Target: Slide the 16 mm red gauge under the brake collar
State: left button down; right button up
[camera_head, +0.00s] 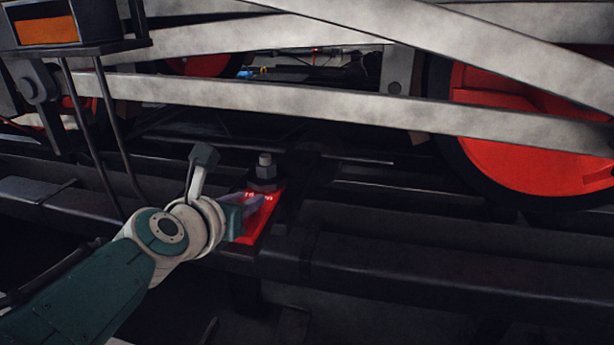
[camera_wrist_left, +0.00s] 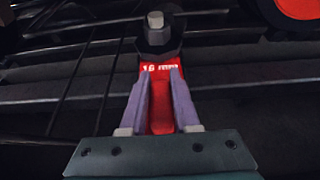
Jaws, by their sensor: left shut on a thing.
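The red gauge (camera_head: 262,218) lies at the middle of the head view, its far end at a dark collar. It also shows in the left wrist view (camera_wrist_left: 160,117), marked "16 mm". My left gripper (camera_head: 246,204) is shut on the gauge, with one purple finger on each side of it in the left wrist view (camera_wrist_left: 160,85). The brake collar (camera_head: 264,183) is dark, with a grey bolt head on top; it also shows in the left wrist view (camera_wrist_left: 160,40). The gauge's far end meets the collar's near edge; I cannot tell how far it reaches underneath. My right gripper is not in view.
Grey rods (camera_head: 330,102) cross above the collar. A red wheel (camera_head: 530,145) stands at the right. A dark beam (camera_head: 420,262) runs across in front. A dark box with an orange panel (camera_head: 45,30) and thin posts stand at the upper left.

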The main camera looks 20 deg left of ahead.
pick_arm(q)
jog(key=shift+r, duration=0.1)
jog(key=c, duration=0.7)
grip_release()
jog(key=shift+o, duration=0.7)
